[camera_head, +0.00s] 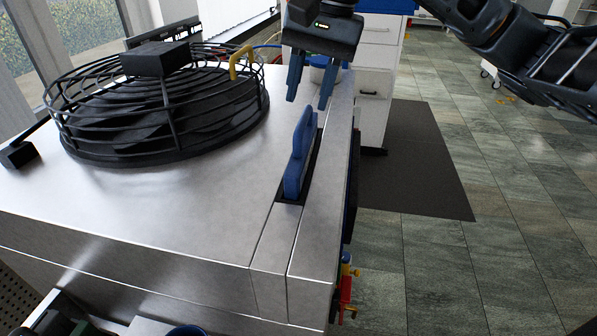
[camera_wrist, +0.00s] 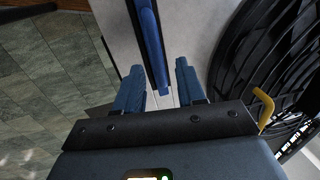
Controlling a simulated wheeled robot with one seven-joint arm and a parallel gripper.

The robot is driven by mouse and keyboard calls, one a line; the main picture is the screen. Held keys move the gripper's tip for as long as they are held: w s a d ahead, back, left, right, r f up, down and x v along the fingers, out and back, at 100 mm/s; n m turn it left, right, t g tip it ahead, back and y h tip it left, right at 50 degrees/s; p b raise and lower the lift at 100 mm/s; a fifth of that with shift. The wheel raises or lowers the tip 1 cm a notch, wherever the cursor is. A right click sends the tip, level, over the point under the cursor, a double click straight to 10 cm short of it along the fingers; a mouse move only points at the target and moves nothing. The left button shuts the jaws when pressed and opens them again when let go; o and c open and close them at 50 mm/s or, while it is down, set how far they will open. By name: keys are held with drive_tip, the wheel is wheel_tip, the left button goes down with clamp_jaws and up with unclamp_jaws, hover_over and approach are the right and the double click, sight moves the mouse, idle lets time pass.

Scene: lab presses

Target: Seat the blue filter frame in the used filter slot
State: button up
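The blue filter frame (camera_head: 299,155) stands upright in a narrow dark slot (camera_head: 288,200) in the machine's metal top, with its upper part sticking out. How deep it sits is hidden. No label shows whether this is the used filter slot. My gripper (camera_head: 308,98) has two blue fingers spread apart, pointing down, above and beyond the frame's far end. They hold nothing. In the wrist view the frame (camera_wrist: 151,45) runs down from the top edge, and its near end lies in line with the gap between my open fingertips (camera_wrist: 159,68).
A round black wire cage (camera_head: 165,110) with a yellow handle (camera_head: 242,62) stands left of the slot. Red and yellow fittings (camera_head: 347,285) hang on the machine's right side. A white drawer cabinet (camera_head: 378,70) stands behind. Bare metal top lies left of the slot.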

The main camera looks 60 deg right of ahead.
sight(306, 114)
drive_tip(key=shift+w+d+f, duration=0.1)
drive_tip(key=shift+w+f, duration=0.15)
drive_tip(key=shift+f, duration=1.15)
drive_tip(key=shift+w+d+f, duration=0.1)
drive_tip(key=shift+w+f, duration=0.1)
drive_tip(key=shift+f, duration=1.15)
drive_tip(key=shift+c, duration=0.5)
clamp_jaws()
